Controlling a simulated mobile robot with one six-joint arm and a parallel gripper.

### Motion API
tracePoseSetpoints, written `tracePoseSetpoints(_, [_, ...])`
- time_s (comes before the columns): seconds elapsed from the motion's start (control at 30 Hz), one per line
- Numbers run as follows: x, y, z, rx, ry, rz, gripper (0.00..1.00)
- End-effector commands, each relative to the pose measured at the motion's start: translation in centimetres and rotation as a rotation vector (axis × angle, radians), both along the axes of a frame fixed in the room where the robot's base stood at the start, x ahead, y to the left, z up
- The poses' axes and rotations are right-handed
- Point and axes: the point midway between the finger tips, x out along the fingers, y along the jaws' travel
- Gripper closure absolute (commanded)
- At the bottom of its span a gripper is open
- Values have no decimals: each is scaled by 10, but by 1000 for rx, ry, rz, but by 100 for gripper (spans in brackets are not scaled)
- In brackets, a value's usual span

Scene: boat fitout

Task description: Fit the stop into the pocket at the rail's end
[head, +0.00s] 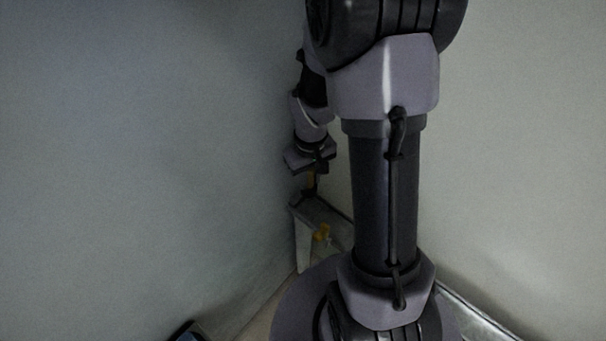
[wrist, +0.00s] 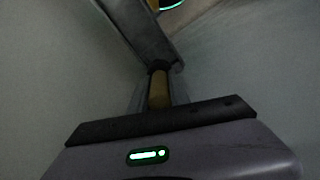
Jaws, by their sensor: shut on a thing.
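My gripper (head: 311,184) hangs in the corner between two pale walls, behind my arm in the head view. In the wrist view my gripper (wrist: 159,92) is shut on the stop (wrist: 158,88), a small tan-yellow piece with a dark end. The dark end is at the near end of a grey rail-like strip (wrist: 148,35); I cannot tell whether they touch. The grey strip also shows in the head view (head: 318,211), just below the gripper. The pocket cannot be made out; the dark end and the shade hide that spot.
Pale walls stand close on the left (head: 130,150) and right (head: 520,150). A dark object (head: 187,331) shows at the bottom edge. A teal-green ring (wrist: 171,5) is at the wrist view's top.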

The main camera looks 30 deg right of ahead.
Motion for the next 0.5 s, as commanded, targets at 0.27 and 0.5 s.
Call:
tracePoseSetpoints(0.27, [0,0,-11,0,0,0,100])
tracePoseSetpoints(0.5, [0,0,-29,0,1,0,100])
